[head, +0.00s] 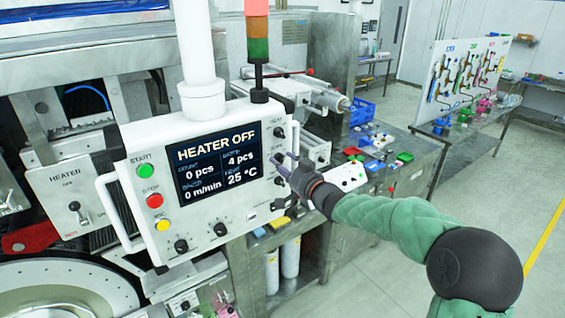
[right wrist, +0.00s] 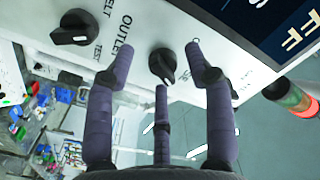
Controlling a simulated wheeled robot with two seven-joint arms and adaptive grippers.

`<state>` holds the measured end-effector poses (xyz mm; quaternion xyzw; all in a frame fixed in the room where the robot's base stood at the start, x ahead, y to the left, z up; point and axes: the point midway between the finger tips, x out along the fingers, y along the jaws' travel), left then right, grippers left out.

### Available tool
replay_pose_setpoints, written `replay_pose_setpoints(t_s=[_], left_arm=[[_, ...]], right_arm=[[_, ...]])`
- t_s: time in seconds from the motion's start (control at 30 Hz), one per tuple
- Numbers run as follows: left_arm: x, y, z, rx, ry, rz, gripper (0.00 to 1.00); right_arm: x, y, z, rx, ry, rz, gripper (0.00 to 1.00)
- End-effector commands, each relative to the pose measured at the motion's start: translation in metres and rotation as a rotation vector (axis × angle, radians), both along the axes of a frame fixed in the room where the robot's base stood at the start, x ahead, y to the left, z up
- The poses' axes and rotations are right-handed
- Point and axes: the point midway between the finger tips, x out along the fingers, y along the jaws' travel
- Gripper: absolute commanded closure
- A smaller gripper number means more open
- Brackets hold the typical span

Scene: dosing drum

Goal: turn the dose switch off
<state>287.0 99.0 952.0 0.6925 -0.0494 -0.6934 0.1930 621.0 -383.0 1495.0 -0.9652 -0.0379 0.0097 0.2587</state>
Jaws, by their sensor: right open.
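The white control panel (head: 150,210) carries several black rotary knobs, and I cannot read a dose label on any of them. My right gripper (head: 284,164) is at the panel's right-hand column of knobs, below the knob at the upper right (head: 279,132). In the right wrist view its purple fingers (right wrist: 158,82) are spread and empty. A black knob (right wrist: 162,65) lies between them, near the word OUTLET; contact cannot be told. Another knob (right wrist: 75,27) sits farther left, near BELT and TEST. My left gripper is not in view.
The screen (head: 218,165) reads HEATER OFF. Start (head: 144,171) and stop (head: 154,200) buttons are on its left. A white pole (head: 197,50) and signal tower (head: 258,40) rise above the panel. A cluttered bench (head: 395,160) stands behind my right arm.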

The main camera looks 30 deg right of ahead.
Motion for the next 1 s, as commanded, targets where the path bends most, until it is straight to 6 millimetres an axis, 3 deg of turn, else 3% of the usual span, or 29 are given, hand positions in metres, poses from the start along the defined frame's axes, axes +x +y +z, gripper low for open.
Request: replay_pose_setpoints(t_s=[0.43,0.6,0.63,1.0], left_arm=[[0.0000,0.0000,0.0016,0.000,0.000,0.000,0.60],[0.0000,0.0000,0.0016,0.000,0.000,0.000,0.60],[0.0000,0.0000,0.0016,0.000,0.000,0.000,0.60],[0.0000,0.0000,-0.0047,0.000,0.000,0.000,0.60]], right_arm=[[0.0095,0.0009,-0.0008,-0.001,0.001,0.000,0.47],[0.0093,0.0012,-0.0010,-0.001,0.002,0.001,0.95],[0.0093,0.0013,-0.0013,0.000,0.002,0.001,1.00],[0.0093,0.0025,-0.0056,-0.038,0.004,0.003,1.00]])
